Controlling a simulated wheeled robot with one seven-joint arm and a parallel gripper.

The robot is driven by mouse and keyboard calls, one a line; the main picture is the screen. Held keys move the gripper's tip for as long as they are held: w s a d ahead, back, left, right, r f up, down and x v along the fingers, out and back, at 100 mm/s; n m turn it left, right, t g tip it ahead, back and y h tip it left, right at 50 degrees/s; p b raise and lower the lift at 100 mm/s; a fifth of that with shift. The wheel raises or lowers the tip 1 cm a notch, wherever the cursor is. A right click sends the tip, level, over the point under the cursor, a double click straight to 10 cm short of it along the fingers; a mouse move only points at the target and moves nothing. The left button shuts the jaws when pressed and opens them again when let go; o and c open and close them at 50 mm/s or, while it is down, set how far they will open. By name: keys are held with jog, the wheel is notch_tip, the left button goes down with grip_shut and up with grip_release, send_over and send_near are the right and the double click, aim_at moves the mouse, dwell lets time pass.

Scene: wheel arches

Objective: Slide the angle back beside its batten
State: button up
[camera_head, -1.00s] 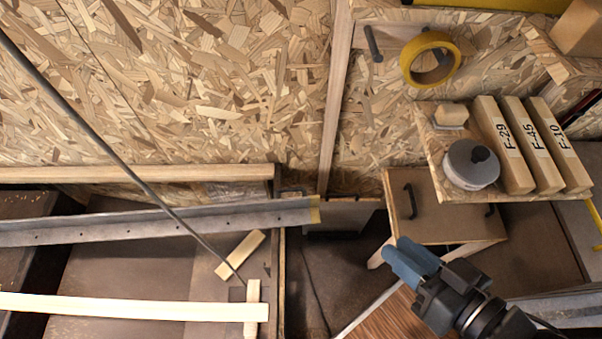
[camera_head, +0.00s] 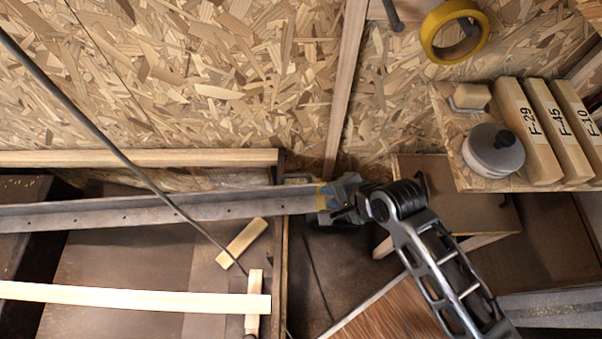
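The angle (camera_head: 150,211) is a long grey metal profile with small holes, lying nearly level from the left edge to the middle, with a yellow end. A pale wooden batten (camera_head: 130,158) runs nearly parallel just above it, apart from it. A second pale batten (camera_head: 130,297) lies lower, its right end over a short wood block. I cannot tell which batten belongs to the angle. My gripper (camera_head: 326,204) is at the angle's yellow right end, its fingers overlapping that end. Whether they are closed on it is hidden.
A thin dark rod (camera_head: 110,137) crosses above the angle diagonally. A loose wood block (camera_head: 242,243) lies below it. On the right, a shelf (camera_head: 448,120) carries labelled blocks and a round grey tin (camera_head: 492,151). A yellow tape roll (camera_head: 431,47) is above.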

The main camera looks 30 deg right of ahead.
aim_at(298, 175)
jog(key=w+m, duration=0.1)
jog(key=w, duration=0.2)
jog(key=w+d+m+g+y+b, duration=0.1)
jog(key=w+m, duration=0.1)
jog(key=w, duration=0.1)
jog(key=w+f+m+g, duration=0.1)
jog(key=w+m, duration=0.1)
jog(key=w, duration=0.1)
jog(key=shift+w+d+y+b, duration=0.15)
jog(key=shift+w+y+b, duration=0.1)
jog(key=shift+y+b, duration=0.15)
jog(key=shift+g, duration=0.4)
jog(key=shift+b+x, duration=1)
jog(key=shift+x, duration=2.95)
jog(key=shift+r, duration=0.1)
grip_shut()
